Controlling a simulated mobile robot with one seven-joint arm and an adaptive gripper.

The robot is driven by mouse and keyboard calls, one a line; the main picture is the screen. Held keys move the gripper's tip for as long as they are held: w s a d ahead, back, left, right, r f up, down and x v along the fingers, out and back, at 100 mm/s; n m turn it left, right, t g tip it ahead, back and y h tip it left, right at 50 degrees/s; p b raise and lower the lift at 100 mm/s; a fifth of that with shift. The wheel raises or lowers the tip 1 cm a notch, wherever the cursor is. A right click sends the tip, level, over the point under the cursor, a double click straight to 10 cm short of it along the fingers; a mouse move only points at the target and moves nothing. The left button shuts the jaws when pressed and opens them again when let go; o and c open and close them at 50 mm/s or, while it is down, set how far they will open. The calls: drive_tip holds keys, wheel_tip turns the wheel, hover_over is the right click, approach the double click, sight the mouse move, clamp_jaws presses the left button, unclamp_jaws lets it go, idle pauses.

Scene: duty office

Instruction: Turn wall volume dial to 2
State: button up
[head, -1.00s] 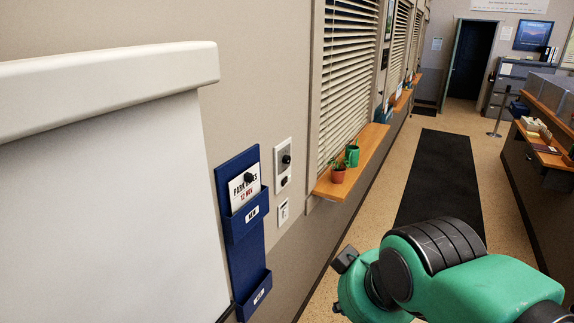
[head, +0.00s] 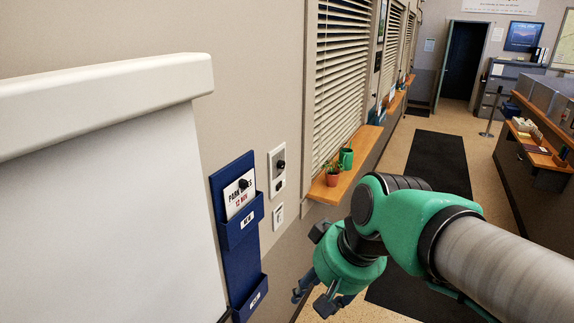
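A pale wall plate (head: 277,157) with a black round dial (head: 280,165) is mounted on the wall, between the blue document holder and the window sill. A smaller dark knob (head: 279,185) sits just below that dial. The numbers around them are too small to read. My gripper (head: 314,302) is at the lower middle, below and to the right of the dial and clear of the wall plate. Its dark fingers point down and show a gap between them, with nothing seen in it. My green arm comes in from the right.
A blue holder (head: 240,262) with a paper stands left of the dial. A wooden sill (head: 362,160) with a potted plant (head: 333,174) and green watering can (head: 346,157) juts out to the right. A dark floor mat (head: 440,160) lies beyond.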

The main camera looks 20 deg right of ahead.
drive_tip(key=w+a+r+m+g+y+p, duration=0.1)
drive_tip(key=w+y+p, duration=0.1)
drive_tip(key=w, duration=0.5)
drive_tip(key=w+a+r+g+y+p, duration=0.1)
drive_tip(key=w+a+r+y, duration=0.15)
drive_tip(key=w, duration=0.35)
drive_tip(key=m+t+y+p, duration=0.6)
drive_tip(key=m+t+p, duration=0.15)
drive_tip(key=t, duration=0.35)
approach(284, 165)
drive_tip(key=v, duration=0.5)
drive_tip(key=shift+s+d+p, duration=0.15)
drive_tip(key=shift+p, duration=0.15)
drive_tip(key=p+x, duration=0.2)
drive_tip(key=x, duration=1.2)
drive_tip(key=shift+s, duration=0.15)
